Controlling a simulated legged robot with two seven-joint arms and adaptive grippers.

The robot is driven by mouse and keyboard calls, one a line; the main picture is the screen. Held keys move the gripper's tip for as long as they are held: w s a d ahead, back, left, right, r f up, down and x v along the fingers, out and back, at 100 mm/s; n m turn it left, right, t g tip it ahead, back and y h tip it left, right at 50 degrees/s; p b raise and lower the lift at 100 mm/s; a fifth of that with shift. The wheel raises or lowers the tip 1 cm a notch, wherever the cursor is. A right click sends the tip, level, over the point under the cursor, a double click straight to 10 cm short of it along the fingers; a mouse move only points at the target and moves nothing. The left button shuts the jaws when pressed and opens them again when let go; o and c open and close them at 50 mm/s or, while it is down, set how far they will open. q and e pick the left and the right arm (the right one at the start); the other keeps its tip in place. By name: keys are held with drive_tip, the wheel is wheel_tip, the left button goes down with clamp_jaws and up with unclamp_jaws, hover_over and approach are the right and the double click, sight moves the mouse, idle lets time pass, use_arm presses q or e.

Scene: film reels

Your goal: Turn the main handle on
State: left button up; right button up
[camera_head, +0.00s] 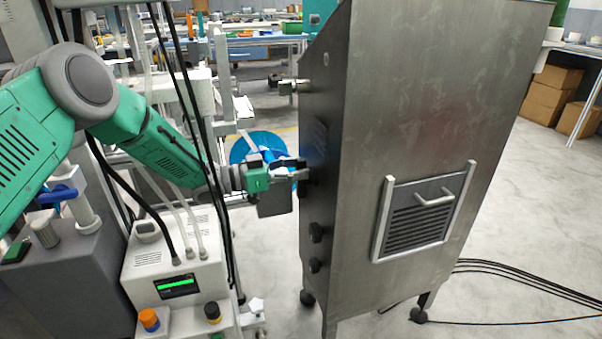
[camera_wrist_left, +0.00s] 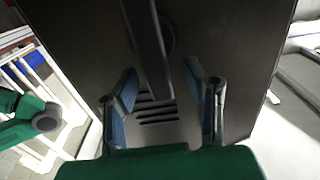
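A tall grey metal cabinet (camera_head: 430,110) stands right of centre in the head view. My left gripper (camera_head: 297,170) is at its narrow left side. In the left wrist view, a long dark handle bar (camera_wrist_left: 148,45) runs down from the top edge, beside a round hub on a dark panel. The left gripper (camera_wrist_left: 160,72) has its two blue-padded fingers spread apart. The bar's lower end lies between them in the picture, with gaps on both sides; contact cannot be told. In the head view, the gripper largely hides this spot. My right gripper does not show.
Dark knobs (camera_head: 316,232) stick out below the gripper on the cabinet side. A vent panel with a pull handle (camera_head: 436,199) is on the broad face. A white machine (camera_head: 172,262) stands at lower left, with hanging cables. Open floor lies at right, crossed by black cables (camera_head: 525,283).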

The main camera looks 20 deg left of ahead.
use_arm(q)
drive_tip(key=shift+w+d, duration=0.25)
drive_tip(key=shift+d, duration=0.2)
clamp_jaws()
